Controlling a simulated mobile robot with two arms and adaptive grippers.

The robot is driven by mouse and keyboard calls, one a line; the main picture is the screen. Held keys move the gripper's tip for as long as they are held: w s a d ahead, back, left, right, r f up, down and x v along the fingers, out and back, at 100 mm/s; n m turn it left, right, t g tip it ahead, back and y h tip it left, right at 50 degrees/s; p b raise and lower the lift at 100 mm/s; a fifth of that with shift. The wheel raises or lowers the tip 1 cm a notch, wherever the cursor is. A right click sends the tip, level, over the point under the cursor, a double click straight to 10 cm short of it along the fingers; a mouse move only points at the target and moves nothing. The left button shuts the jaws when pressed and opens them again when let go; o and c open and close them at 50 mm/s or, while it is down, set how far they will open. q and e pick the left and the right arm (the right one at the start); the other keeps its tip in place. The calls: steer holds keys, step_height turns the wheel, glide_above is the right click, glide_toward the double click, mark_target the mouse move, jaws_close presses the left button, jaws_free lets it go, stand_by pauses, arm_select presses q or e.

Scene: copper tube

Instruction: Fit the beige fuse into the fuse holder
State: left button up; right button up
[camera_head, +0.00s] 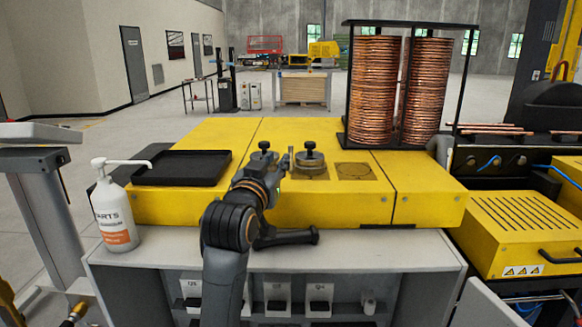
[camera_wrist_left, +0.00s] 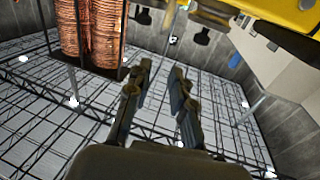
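I cannot make out a beige fuse in either view. I cannot pick out a fuse holder with certainty either. My left gripper (camera_head: 281,168) is over the front of the yellow worktop (camera_head: 225,143) in the head view, partly hidden by its own arm. In the left wrist view the two fingers of this gripper (camera_wrist_left: 161,68) stand apart with nothing between them. They point towards the room's ceiling structure and upper walls. My right gripper is in neither view.
A black tray (camera_head: 182,168) lies left on the worktop, behind a white pump bottle (camera_head: 115,215). A round metal piece with a black knob (camera_head: 309,158) stands beside the gripper. Tall copper coils (camera_head: 374,90) stand behind right; they also show in the wrist view (camera_wrist_left: 100,35). Labelled compartments (camera_head: 319,292) lie below.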

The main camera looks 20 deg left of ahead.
mark_target(290, 151)
arm_select(q)
steer(key=shift+n+g, duration=0.3)
steer(key=w, duration=0.2)
steer(key=w+f+p, duration=0.1)
steer(key=w, duration=0.2)
steer(key=w+a, duration=0.1)
steer(key=w, duration=0.1)
steer(key=shift+w+f+p, duration=0.3)
steer(key=shift+p, duration=0.05)
steer(key=shift+w, duration=0.65)
steer(key=w+p, duration=0.2)
steer(key=w, duration=0.2)
steer(key=shift+d+f, duration=0.1)
steer(key=shift+w+f, duration=0.1)
steer(key=shift+w, duration=0.3)
jaws_close()
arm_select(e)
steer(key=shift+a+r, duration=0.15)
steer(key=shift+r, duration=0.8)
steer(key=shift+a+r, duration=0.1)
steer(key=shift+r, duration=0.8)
